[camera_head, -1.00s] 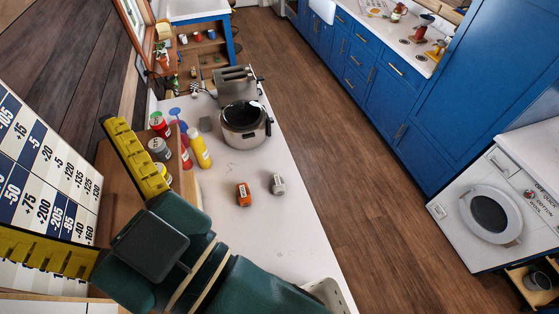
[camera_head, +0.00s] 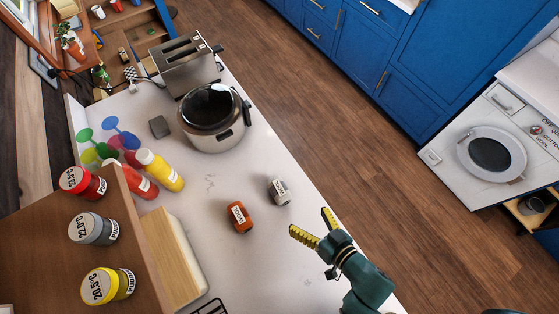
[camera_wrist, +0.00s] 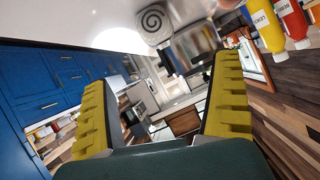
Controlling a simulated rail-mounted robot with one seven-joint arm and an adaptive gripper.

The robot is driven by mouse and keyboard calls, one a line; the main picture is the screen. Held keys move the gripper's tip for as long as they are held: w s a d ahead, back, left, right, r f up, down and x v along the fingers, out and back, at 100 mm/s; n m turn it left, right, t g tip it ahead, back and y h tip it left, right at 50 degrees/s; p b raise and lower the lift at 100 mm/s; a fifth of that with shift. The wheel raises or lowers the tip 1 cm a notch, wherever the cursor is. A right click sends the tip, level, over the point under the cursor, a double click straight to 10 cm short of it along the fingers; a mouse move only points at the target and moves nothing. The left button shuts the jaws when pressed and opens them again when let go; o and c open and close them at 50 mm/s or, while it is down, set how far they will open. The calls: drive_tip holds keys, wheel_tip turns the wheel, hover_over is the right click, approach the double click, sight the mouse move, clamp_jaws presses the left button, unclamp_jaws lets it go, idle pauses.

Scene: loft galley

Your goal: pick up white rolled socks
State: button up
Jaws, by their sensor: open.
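The white rolled socks (camera_head: 279,192) lie on the white countertop (camera_head: 250,265), with a dark-lettered label band around them. A spiral-ended pale roll (camera_wrist: 154,25), which looks like the same socks, shows at the top of the wrist view. An orange roll (camera_head: 239,217) with a similar label lies to their left. My gripper (camera_head: 311,223) is open and empty, below and right of the white socks in the head view and apart from them. Its yellow ridged fingers spread wide in the wrist view (camera_wrist: 165,75).
A steel pot (camera_head: 214,118) and a toaster (camera_head: 186,64) stand farther back. Yellow (camera_head: 160,171) and red (camera_head: 138,183) bottles stand left. A wooden shelf (camera_head: 140,275) with several labelled cans is at lower left. Counter around both rolls is clear; its right edge drops to the floor.

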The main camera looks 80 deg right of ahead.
drive_tip(key=p, duration=0.1)
approach(280, 190)
drive_tip(key=w+d+f, duration=0.1)
drive_tip(key=f, duration=0.1)
drive_tip(key=w+d+f, duration=0.1)
drive_tip(key=w+d, duration=0.1)
drive_tip(key=shift+w+f, duration=0.2)
drive_tip(key=shift+f, duration=0.2)
drive_tip(key=p+x, duration=0.1)
drive_tip(key=x, duration=0.5)
drive_tip(key=shift+s+d+f, duration=0.1)
drive_tip(key=shift+s+f, duration=0.05)
drive_tip(key=shift+s, duration=0.05)
drive_tip(key=c, duration=1.3)
